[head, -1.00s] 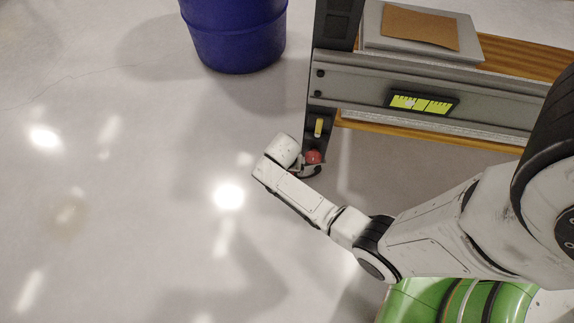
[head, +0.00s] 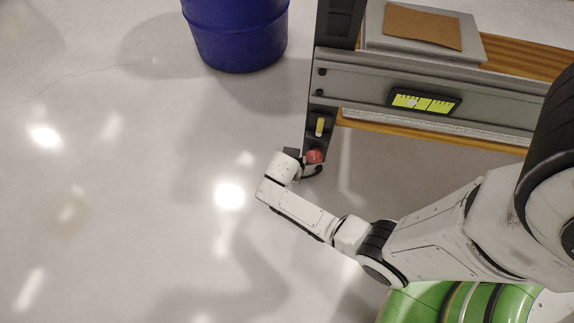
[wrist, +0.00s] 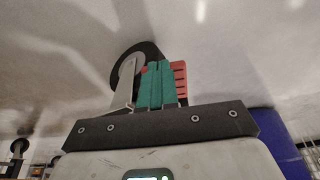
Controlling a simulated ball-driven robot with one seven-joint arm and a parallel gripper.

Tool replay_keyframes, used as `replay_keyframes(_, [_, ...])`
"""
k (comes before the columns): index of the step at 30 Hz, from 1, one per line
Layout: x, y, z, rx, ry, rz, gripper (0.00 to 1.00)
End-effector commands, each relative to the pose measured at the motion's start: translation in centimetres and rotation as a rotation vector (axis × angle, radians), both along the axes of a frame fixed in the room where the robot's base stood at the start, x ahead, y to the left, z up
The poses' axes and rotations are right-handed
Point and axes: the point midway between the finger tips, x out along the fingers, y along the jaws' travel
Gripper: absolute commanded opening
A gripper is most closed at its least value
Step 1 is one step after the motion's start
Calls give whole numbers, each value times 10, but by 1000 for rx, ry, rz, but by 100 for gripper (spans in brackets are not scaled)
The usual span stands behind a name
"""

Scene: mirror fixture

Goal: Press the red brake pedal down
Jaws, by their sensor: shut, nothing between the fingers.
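The red brake pedal (head: 315,156) sits low at the near end of the dark upright post in the head view. In the wrist view its ribbed red edge (wrist: 180,79) shows just right of and partly behind my gripper (wrist: 158,70). My gripper's green fingers are shut together with nothing between them. They overlap the pedal in the picture, and I cannot tell whether they touch it. In the head view, my wrist hides the fingers, left of and slightly below the pedal. A black-rimmed wheel (wrist: 149,50) stands close behind the fingers.
A blue barrel (head: 237,35) stands at the upper left. The grey beam (head: 360,80) with a yellow-green level display (head: 425,102) runs right from the post. A yellow handle (head: 320,126) is on the post above the pedal. The floor to the left is clear.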

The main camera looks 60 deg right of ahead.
Motion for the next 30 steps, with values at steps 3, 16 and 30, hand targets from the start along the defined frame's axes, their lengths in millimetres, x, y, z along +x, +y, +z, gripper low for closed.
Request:
replay_keyframes(3, [0,1,-3,1,0,0,0])
replay_keyframes(16, [0,1,6,0,0,0,0])
replay_keyframes(30, [0,1,14,0,0,0,0])
